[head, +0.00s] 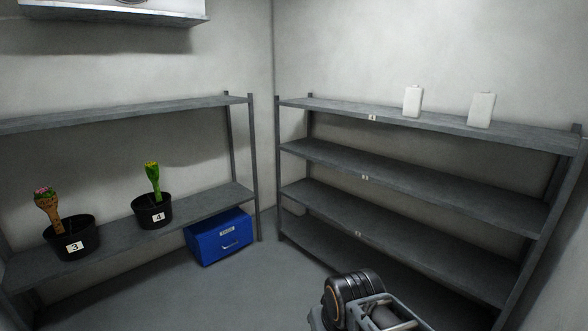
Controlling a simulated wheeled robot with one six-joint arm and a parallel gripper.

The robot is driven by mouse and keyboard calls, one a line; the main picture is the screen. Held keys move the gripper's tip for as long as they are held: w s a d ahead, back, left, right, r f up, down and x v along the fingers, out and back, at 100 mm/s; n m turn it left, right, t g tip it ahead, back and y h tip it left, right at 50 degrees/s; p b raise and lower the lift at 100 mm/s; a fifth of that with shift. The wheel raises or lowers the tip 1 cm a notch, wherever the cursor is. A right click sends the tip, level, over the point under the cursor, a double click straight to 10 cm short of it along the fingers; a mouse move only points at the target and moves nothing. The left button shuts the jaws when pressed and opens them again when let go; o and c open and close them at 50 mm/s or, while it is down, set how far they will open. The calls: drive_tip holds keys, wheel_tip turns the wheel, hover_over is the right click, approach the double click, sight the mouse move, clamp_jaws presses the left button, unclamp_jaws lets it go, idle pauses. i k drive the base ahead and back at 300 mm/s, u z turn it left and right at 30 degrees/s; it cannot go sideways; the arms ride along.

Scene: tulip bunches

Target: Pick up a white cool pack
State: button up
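Two white cool packs stand upright on the top shelf of the right-hand rack (340,109), one to the left (412,101) and one to the right (481,110). They stand apart from each other, with bare shelf around them. Part of my arm shows at the bottom of the head view, well below and in front of the packs. My gripper's fingers do not show.
The right rack's lower shelves look empty. A left rack (110,119) holds two black pots, marked 3 (72,240) and 4 (153,212), with flower bunches. A blue box (218,238) sits on the floor under it. Grey floor (215,290) lies open between the racks.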

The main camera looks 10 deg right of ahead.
sight(483, 104)
drive_tip(key=i, duration=1.8)
drive_tip(key=z, duration=1.1)
drive_tip(key=i, duration=1.15)
drive_tip(key=z, duration=0.3)
